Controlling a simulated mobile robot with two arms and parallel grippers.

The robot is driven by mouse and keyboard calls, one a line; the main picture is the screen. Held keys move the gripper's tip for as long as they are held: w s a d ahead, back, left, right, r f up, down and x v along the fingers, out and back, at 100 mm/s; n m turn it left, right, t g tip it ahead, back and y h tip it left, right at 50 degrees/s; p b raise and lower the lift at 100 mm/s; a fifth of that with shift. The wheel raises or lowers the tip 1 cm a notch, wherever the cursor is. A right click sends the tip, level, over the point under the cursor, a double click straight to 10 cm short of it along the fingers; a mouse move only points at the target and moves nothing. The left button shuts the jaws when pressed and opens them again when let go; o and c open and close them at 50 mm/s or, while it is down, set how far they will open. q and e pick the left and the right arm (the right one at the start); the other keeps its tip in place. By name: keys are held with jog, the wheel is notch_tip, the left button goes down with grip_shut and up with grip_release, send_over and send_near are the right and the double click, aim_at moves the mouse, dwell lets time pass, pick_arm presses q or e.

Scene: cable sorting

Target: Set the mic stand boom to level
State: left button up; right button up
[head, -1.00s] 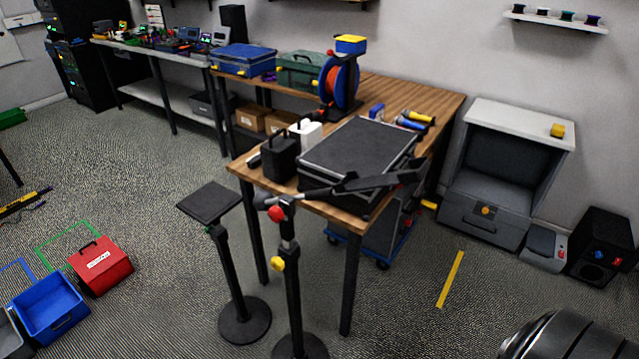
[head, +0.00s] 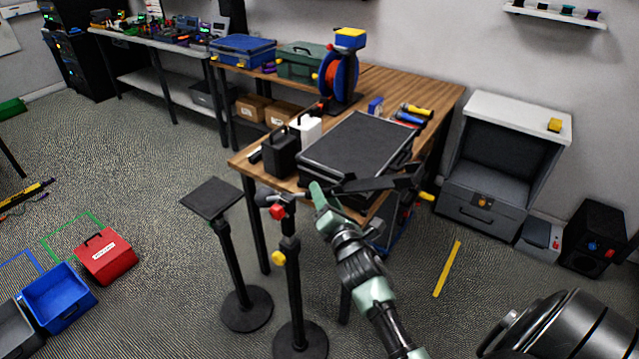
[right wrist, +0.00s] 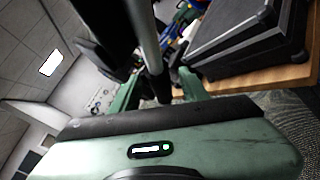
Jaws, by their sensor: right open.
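The mic stand (head: 292,290) stands on a round black base in front of the wooden table, with a red knob (head: 277,211) at the top and a yellow knob (head: 279,258) lower down. Its boom (head: 298,195) runs to the right past the table corner, rising slightly in the picture; I cannot tell its exact tilt. My right gripper (head: 322,193) is at the boom, just right of the red knob. In the right wrist view, the boom tube (right wrist: 147,45) passes between the open green fingers (right wrist: 157,86); contact is unclear. My left gripper is out of view.
A black flat case (head: 358,150) lies on the wooden table (head: 245,160) close behind the boom. A second stand with a flat square top (head: 210,199) is at the left. Red (head: 108,262) and blue (head: 60,303) bins sit on the floor farther left.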

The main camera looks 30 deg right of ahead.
jog(key=x, duration=0.4)
jog(key=shift+w+f+p, duration=0.1)
jog(key=shift+p, duration=0.2)
grip_shut()
dwell(1.1)
